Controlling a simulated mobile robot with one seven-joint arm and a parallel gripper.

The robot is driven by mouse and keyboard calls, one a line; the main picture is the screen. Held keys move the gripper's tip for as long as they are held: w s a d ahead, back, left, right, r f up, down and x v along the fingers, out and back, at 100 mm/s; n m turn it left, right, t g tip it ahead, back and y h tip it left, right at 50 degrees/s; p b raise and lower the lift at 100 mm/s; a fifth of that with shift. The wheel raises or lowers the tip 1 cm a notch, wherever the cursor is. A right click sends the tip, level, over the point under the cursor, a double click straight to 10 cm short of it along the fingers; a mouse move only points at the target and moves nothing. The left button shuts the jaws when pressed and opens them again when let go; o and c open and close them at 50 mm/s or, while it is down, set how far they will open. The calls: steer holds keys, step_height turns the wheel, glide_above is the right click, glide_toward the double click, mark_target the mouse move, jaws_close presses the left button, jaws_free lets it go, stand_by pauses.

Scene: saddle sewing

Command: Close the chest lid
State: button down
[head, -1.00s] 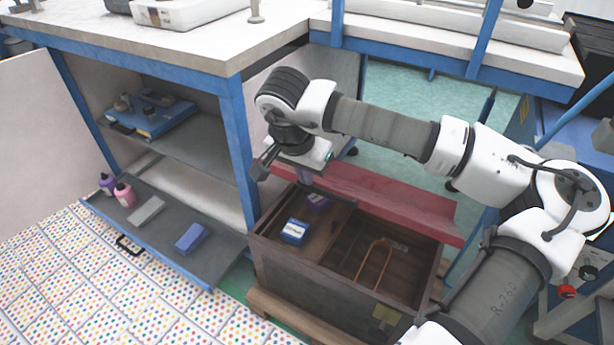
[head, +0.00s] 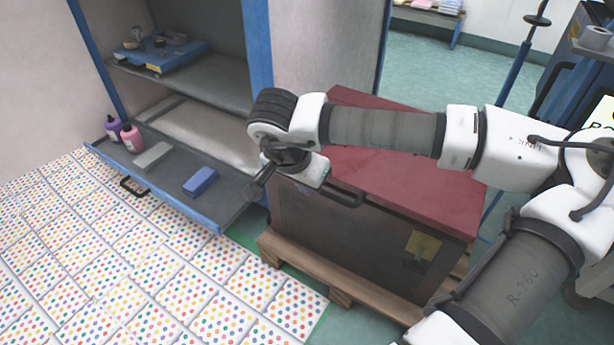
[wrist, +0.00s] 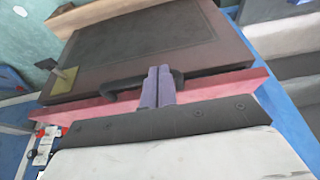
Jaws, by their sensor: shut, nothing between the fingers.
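The chest (head: 345,240) is a dark brown box with a yellow label on its front. Its red lid (head: 425,185) lies flat over the top in the head view, and the inside is hidden. The lid's dark handle (head: 345,196) is at the front edge. In the wrist view, my gripper (wrist: 159,72) is shut, with its purple fingers together and nothing between them. The fingers overlap the handle (wrist: 128,86) and the red lid edge (wrist: 215,86); I cannot tell if they touch.
The chest stands on a wooden pallet (head: 335,282). Left of it is a blue-framed cabinet with a pulled-out lower shelf (head: 232,208) holding a blue box (head: 200,181), a grey block (head: 152,155) and bottles. Dotted floor tiles (head: 150,265) in front are clear.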

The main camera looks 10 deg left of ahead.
steer(key=shift+s+a+f+b, duration=0.15)
steer(key=shift+f+b, duration=0.6)
steer(key=shift+f, duration=0.7)
